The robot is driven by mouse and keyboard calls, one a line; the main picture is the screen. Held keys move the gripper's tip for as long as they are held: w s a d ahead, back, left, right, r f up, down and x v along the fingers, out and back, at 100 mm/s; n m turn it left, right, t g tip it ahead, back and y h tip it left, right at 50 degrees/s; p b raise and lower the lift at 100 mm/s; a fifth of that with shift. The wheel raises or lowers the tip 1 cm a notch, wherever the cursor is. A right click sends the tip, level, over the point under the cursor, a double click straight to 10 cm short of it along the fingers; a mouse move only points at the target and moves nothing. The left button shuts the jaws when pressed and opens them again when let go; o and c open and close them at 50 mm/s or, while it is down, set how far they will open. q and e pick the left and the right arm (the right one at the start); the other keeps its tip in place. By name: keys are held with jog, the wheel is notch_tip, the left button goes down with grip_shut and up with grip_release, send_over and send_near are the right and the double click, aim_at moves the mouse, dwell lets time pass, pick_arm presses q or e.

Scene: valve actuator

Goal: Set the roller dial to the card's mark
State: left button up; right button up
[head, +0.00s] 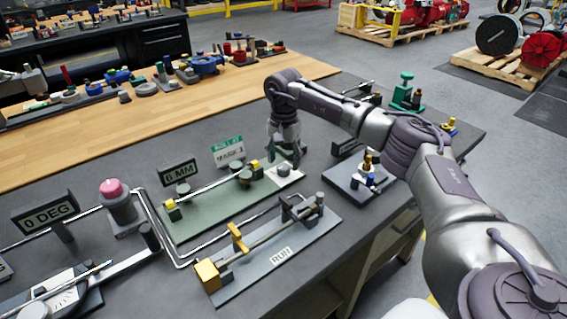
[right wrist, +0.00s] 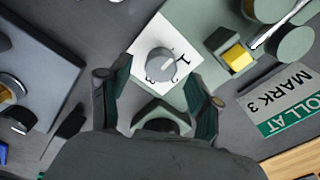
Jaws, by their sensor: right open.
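The roller dial (right wrist: 162,66) is a round grey knob on a white plate (right wrist: 188,36) with a "1" and other partly hidden dark marks, seen in the right wrist view. In the head view the white plate (head: 288,180) shows at the right end of a green base, with the knob largely hidden by my gripper. The card (head: 229,151) reads "ROLL AT MARK 3" and also shows upside down in the right wrist view (right wrist: 286,103). My right gripper (right wrist: 158,88) is open, pointing down above the dial, its fingers on either side; contact cannot be told. My left gripper is out of view.
A "6 MM" sign (head: 179,172) stands behind the green base (head: 200,222). A grey "RUN" plate (head: 285,258) with a rod and yellow blocks lies in front. A dark block (head: 345,190) with small fittings is right of the dial. A pink-topped post (head: 113,188) stands left.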

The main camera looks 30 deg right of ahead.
jog(key=shift+f, duration=1.2)
jog(key=c, duration=1.1)
jog(key=shift+c, duration=0.2)
